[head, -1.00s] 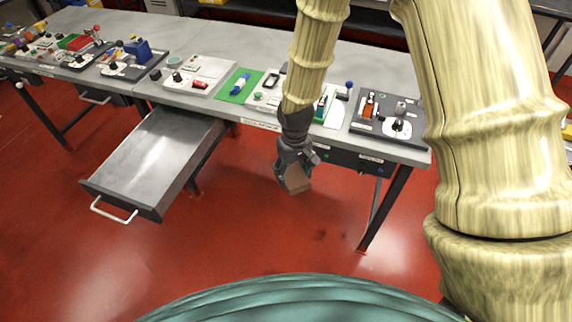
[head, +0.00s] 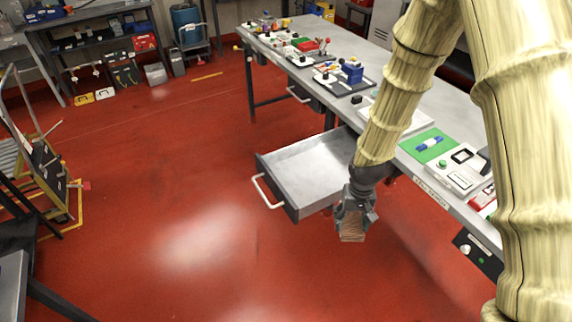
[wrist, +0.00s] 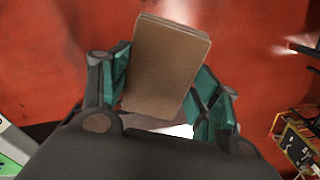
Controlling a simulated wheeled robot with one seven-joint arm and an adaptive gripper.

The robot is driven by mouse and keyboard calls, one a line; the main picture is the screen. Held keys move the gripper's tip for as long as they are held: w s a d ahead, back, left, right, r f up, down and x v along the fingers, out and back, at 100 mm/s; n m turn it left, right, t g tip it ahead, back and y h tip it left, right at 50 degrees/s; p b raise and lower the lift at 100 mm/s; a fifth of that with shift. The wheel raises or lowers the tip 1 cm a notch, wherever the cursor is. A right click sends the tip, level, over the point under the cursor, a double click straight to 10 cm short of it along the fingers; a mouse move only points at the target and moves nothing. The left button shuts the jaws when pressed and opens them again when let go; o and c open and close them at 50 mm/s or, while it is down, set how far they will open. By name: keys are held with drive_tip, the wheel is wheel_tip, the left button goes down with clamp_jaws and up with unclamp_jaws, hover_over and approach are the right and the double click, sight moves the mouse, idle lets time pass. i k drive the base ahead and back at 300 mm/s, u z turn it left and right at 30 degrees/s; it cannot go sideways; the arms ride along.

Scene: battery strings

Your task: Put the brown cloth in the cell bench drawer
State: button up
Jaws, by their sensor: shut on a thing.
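The brown cloth (wrist: 166,68) is a folded, flat rectangular stack. In the wrist view it sits between the two fingers of my gripper (wrist: 160,92), which is shut on it. In the head view my gripper (head: 354,218) points down, with the cloth (head: 351,236) showing below its tips. The open drawer (head: 300,168) under the workbench is grey metal with a white handle (head: 266,191). It looks empty in the part I see. My gripper is in front and to the right of the drawer in the picture, and my arm hides the drawer's right end.
The workbench top (head: 408,96) carries a green mat (head: 428,146), switch panels and small parts. Red floor (head: 180,200) lies clear left of the drawer. A cart (head: 45,175) stands at the far left, and shelves (head: 100,45) line the back.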

sight(337, 181)
drive_tip(key=u, duration=2.8)
drive_tip(key=k, duration=1.65)
drive_tip(key=z, duration=1.8)
drive_tip(key=i, duration=1)
drive_tip(key=z, duration=0.05)
